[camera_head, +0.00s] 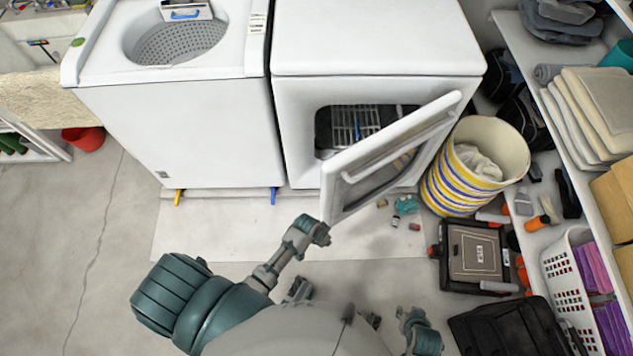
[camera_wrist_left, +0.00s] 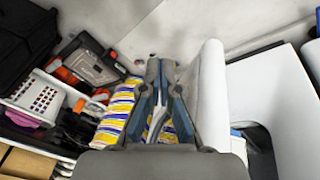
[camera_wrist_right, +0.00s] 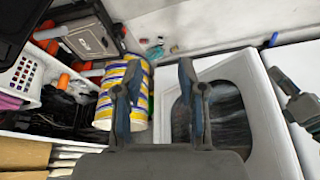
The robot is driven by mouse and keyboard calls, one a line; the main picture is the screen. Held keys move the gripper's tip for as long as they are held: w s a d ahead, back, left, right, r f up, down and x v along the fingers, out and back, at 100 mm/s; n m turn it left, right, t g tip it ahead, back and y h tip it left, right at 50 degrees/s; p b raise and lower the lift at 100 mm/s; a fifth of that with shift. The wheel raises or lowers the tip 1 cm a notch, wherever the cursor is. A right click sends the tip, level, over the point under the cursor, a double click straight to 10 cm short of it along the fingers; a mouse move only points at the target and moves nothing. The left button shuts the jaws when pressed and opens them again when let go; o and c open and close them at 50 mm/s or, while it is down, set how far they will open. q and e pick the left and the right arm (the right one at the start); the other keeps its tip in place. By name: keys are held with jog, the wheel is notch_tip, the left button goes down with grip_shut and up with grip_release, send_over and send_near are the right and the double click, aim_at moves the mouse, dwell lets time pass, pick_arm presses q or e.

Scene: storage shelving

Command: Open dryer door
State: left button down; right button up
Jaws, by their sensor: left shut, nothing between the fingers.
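The dryer (camera_head: 375,40) is the white appliance on the right in the head view. Its door (camera_head: 335,195) stands partly open, swung out toward me, and a wire rack shows in the dark opening behind it. My left gripper (camera_head: 322,236) is just in front of the door's near lower left corner; I cannot tell whether it touches. In the left wrist view my left gripper (camera_wrist_left: 160,68) is shut and empty, beside the white door edge (camera_wrist_left: 210,95). My right gripper (camera_wrist_right: 158,75) is open and empty, its fingers apart, with a white panel with a dark window behind it.
A washing machine (camera_head: 190,110) stands left of the dryer. A striped laundry basket (camera_head: 455,185) is close to the door's right side. A dark case (camera_head: 475,255), a white crate (camera_head: 567,285) and shelving crowd the right. The floor at left is clear.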

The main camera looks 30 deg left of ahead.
pick_arm(q)
jog(key=w+a+r+n+t+h+b, duration=0.1)
jog(key=w+a+r+n+t+h, duration=0.2)
jog(key=a+r+n+t+h, duration=0.5)
jog(key=w+a+r+n+t+h+b, duration=0.1)
jog(key=w+a+r+n+t+h, duration=0.2)
jog(key=a+r, duration=0.9)
jog(key=w+d+n+y, duration=0.1)
jog(key=w+d, duration=0.3)
jog(key=d, duration=0.6)
jog(key=shift+w+d+f+p, duration=0.2)
jog(key=shift+w+p, duration=0.1)
jog(key=shift+w, duration=0.1)
pick_arm(e)
jog(key=v, duration=0.4)
jog(key=shift+w+r, duration=0.3)
jog(key=shift+r, duration=0.1)
pick_arm(q)
jog(key=shift+s+n, duration=0.1)
jog(key=shift+n, duration=0.2)
